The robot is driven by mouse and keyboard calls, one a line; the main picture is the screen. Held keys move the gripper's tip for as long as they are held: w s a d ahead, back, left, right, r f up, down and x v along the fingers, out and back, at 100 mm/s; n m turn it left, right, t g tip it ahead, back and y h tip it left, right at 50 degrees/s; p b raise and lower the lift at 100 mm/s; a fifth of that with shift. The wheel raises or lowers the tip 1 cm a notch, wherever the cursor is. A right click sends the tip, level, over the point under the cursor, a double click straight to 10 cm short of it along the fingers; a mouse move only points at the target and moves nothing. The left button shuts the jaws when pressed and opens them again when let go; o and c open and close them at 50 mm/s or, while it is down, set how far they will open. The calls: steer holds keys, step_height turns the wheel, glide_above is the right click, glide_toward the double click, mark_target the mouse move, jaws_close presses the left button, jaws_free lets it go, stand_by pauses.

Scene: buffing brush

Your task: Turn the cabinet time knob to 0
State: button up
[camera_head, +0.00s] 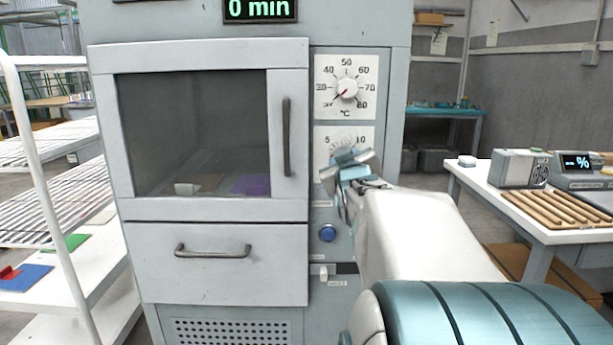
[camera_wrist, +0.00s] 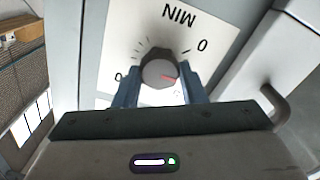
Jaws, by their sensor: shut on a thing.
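The cabinet (camera_head: 216,215) stands in front of me. Its display (camera_head: 260,9) reads "0 min". The time knob (camera_wrist: 160,74) is a dark round knob with a red pointer on a white dial plate (camera_wrist: 125,40) marked MIN. My gripper (camera_wrist: 158,92) is shut on the time knob, with one blue finger on each side of it. In the head view my gripper (camera_head: 350,162) covers most of the lower dial (camera_head: 345,134) and hides the knob. The wrist view is rotated, and only partial numbers with a 0 show at the dial's sides.
The temperature dial (camera_head: 346,88) is just above. A blue button (camera_head: 327,233) and a small switch (camera_head: 322,272) are below. The door handle (camera_head: 287,137) is close on the left. A table (camera_head: 470,182) with wooden rods stands right, a white rack (camera_head: 50,190) left.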

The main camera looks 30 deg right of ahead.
steer(key=n+b, duration=0.6)
steer(key=n, duration=0.2)
steer(key=shift+a+n+b, duration=0.1)
steer(key=shift+n+b, duration=0.25)
steer(key=shift+n, duration=0.05)
stand_by(0.3)
steer(key=o, duration=1)
steer(key=shift+w, duration=0.1)
